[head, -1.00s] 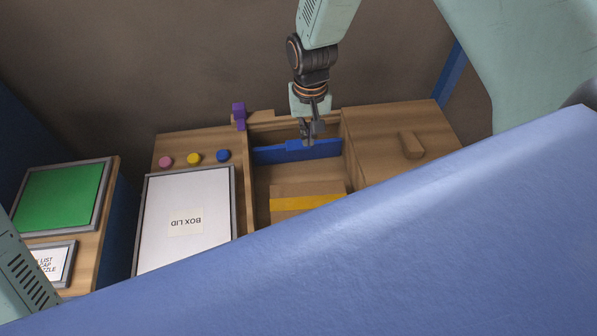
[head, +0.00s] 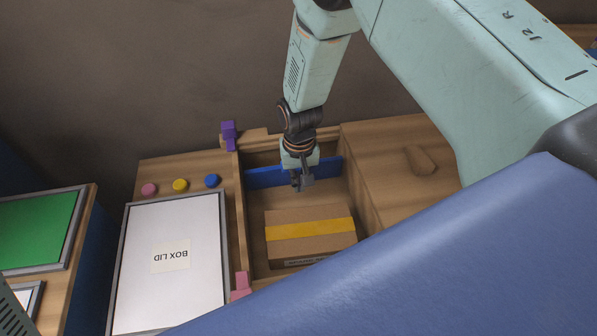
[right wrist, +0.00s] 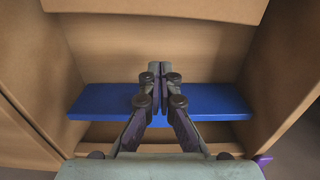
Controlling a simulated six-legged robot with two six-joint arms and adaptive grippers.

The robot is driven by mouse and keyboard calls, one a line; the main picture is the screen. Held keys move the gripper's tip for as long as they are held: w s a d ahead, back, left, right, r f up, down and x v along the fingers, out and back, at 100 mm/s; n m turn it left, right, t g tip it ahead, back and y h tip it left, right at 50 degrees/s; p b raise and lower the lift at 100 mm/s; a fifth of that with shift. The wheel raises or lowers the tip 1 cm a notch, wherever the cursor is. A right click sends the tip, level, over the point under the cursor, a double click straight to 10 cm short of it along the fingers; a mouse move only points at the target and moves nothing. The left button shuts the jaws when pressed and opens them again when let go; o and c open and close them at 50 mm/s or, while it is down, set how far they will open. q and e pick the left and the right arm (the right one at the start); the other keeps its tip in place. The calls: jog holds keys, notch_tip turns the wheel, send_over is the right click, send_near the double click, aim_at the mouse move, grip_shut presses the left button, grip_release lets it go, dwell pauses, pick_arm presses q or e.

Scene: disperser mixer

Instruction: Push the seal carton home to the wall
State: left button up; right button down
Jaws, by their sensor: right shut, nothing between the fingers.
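The seal carton (head: 287,248), a brown box with a yellow tape band, sits in the wooden bay near its middle. My right gripper (head: 303,185) points down between bar and carton, shut and empty, with a small apparent gap to the carton. Its closed fingertips (right wrist: 160,70) show in the right wrist view. My left gripper is out of view.
The bay has wooden side walls (head: 358,195). A purple block (head: 229,135) and a pink block (head: 241,286) stand at its left edge. The framed box lid panel (head: 185,285) and three coloured buttons lie left. A wooden cover with a handle (head: 420,160) lies right.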

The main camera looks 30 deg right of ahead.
notch_tip(320, 180, down, 2)
jog(key=shift+f, duration=0.1)
jog(key=s, duration=0.2)
jog(key=s+a, duration=0.1)
jog(key=shift+s+r, duration=0.15)
jog(key=shift+r, duration=0.15)
jog(key=shift+s, duration=0.2)
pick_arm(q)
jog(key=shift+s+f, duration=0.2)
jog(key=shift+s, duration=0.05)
pick_arm(e)
jog(key=shift+s+f, duration=0.1)
jog(key=shift+f, duration=0.05)
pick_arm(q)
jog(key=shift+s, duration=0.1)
pick_arm(e)
jog(key=shift+s+a, duration=0.1)
jog(key=shift+s, duration=0.05)
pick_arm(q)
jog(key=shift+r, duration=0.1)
